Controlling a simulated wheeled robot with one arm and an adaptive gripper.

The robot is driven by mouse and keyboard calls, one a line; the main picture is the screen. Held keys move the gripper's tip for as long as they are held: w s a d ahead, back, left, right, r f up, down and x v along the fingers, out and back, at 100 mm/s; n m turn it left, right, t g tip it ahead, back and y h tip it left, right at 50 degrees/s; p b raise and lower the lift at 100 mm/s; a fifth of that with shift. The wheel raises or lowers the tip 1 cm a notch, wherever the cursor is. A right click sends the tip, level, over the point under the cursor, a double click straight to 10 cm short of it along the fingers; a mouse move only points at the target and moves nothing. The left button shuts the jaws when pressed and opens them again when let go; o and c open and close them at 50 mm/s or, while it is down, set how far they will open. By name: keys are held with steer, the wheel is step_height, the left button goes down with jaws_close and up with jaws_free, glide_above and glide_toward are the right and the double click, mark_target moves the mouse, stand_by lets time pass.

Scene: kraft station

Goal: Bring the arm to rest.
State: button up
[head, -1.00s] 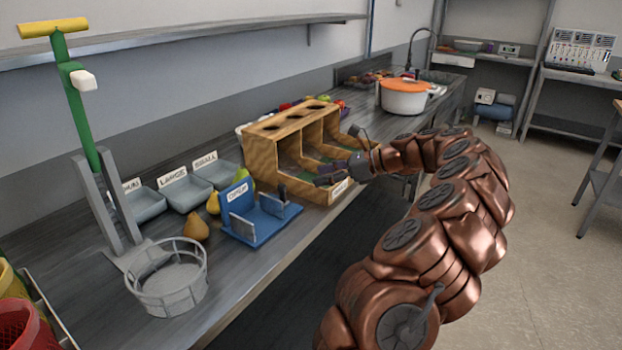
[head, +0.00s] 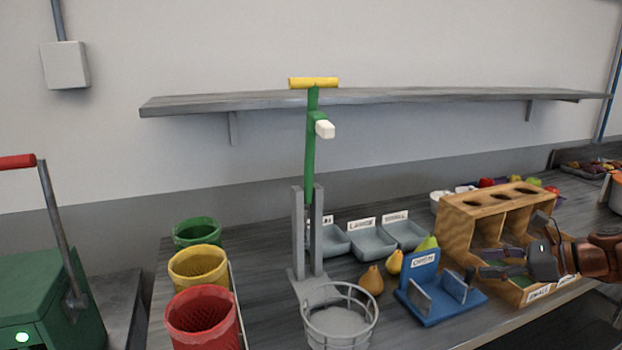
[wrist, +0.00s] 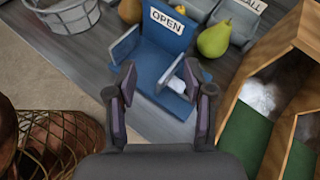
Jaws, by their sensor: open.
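My gripper (head: 487,262) is at the right of the head view, in front of the wooden sorting box and to the right of the blue holder. In the wrist view my gripper (wrist: 163,88) shows its two fingers spread apart with nothing between them. The fingertips appear over the front of the blue holder (wrist: 165,45), which has an OPEN label. I cannot tell whether they touch it. Part of my copper-coloured arm (head: 597,257) shows at the right edge of the head view.
The wooden box (head: 457,232) stands close beside my gripper. The blue holder (head: 420,280), pears (head: 372,280), a wire basket (head: 340,318), a green press (head: 312,160) and labelled trays (head: 372,244) stand on the counter. Coloured bins (head: 200,318) are further left. A shelf (head: 400,97) runs above.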

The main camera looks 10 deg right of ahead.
steer(key=s+a+r+n+g+p, duration=0.1)
steer(key=s+a+n+g, duration=0.3)
steer(key=a, duration=0.7)
steer(key=s+a+r+n+g, duration=0.1)
steer(key=a+r+n+g, duration=0.1)
steer(key=a+n, duration=0.75)
steer(key=s+a+f+n+g+h+p, duration=0.2)
steer(key=s+a+f+n+g+h, duration=0.15)
steer(key=s+a, duration=0.7)
steer(key=s+d+f+n+h, duration=0.1)
steer(key=s+n, duration=0.1)
steer(key=s, duration=0.3)
steer(key=s+d+f+n+g+h, duration=0.1)
steer(key=s+f+n+h, duration=0.1)
steer(key=s, duration=0.3)
steer(key=s+d+f+n+h+p, duration=0.1)
steer(key=s+f+n+h, duration=0.1)
steer(key=s+n, duration=0.2)
steer(key=shift+s+f, duration=0.25)
steer(key=shift+s, duration=0.85)
